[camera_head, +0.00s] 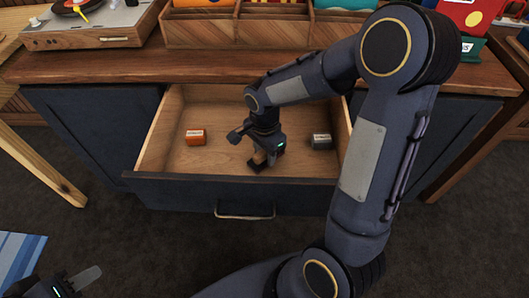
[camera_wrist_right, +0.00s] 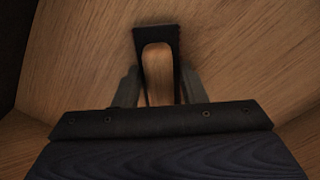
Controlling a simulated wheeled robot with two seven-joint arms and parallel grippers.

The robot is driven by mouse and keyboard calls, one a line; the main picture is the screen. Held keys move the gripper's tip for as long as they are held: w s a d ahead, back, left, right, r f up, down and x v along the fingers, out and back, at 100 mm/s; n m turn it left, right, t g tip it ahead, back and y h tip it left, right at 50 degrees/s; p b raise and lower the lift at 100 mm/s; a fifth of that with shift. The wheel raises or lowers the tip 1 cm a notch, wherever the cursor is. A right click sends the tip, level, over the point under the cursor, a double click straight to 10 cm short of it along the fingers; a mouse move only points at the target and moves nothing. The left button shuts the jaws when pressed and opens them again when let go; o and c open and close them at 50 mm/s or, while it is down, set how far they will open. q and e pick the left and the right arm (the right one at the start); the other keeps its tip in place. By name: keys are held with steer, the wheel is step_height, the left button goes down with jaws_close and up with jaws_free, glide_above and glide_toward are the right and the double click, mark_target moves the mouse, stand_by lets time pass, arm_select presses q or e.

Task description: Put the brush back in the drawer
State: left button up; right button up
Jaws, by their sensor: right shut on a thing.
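The drawer (camera_head: 225,178) under the counter is pulled open. My right gripper (camera_head: 262,153) reaches down inside it, near the middle. It is shut on the brush (camera_head: 260,157), which has a tan wooden part and a dark part. In the right wrist view the brush (camera_wrist_right: 158,70) stands out between the fingers of my right gripper (camera_wrist_right: 158,88), over the wooden drawer floor. I cannot tell whether the brush touches the floor. My left gripper (camera_head: 80,280) is at the lower left, partly cut off, away from the drawer; its opening is unclear.
An orange box (camera_head: 196,137) lies in the drawer left of my right gripper, and a grey box (camera_head: 321,141) lies to its right. The drawer front has a metal handle (camera_head: 245,213). A record player (camera_head: 88,26) and a wooden bin (camera_head: 270,28) stand on the counter above.

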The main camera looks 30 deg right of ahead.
steer(key=shift+f, duration=0.1)
steer(key=o, duration=0.9)
steer(key=shift+o, duration=0.2)
